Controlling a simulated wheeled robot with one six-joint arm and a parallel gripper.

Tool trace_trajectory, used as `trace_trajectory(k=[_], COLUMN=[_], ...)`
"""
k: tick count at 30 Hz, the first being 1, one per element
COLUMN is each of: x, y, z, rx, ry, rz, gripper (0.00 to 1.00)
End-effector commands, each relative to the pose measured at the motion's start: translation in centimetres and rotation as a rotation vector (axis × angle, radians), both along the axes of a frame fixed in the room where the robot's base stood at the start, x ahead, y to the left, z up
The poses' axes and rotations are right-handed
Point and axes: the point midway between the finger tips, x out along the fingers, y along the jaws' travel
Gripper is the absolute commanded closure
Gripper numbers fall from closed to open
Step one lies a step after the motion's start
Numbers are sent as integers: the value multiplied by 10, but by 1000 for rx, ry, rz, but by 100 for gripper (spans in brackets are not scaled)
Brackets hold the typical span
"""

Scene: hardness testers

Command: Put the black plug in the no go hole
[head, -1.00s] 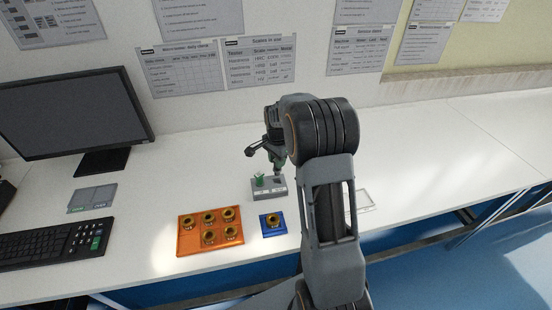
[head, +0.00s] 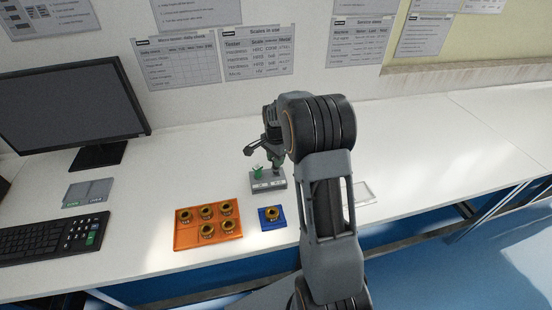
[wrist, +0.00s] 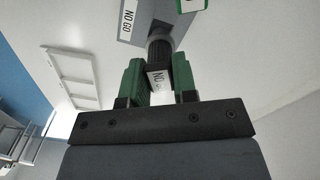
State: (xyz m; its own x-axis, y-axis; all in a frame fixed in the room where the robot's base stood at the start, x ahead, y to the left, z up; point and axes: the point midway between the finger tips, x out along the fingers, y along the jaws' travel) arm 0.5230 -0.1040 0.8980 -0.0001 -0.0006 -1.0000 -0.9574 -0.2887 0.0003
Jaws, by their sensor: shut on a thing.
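The black plug (wrist: 160,52) is between the green fingers of my gripper (wrist: 157,77) in the wrist view. A white tag with partly readable "NO" text shows at its near end. The grey block (head: 267,186) stands on the bench with a green plug (head: 257,172) upright at its left end. In the head view my gripper (head: 277,158) is just above the block's right end. In the wrist view the plug's far end is at the block's NO GO side (wrist: 127,14). I cannot tell whether its tip is in the hole, which is hidden.
An orange tray (head: 208,241) with several brass rings and a blue tray (head: 264,225) with one ring lie in front of the block. A monitor (head: 72,105), keyboard (head: 45,240) and grey plate (head: 88,192) are left. The right bench is mostly clear, with a white frame (head: 362,192).

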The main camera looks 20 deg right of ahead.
Motion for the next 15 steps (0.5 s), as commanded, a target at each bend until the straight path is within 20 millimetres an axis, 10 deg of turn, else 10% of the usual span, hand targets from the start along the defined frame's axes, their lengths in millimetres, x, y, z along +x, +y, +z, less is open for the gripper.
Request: trace_trajectory(k=[15], x=[0], y=[0], z=[-12], rx=[0], ry=[0], rz=[0], gripper=[100])
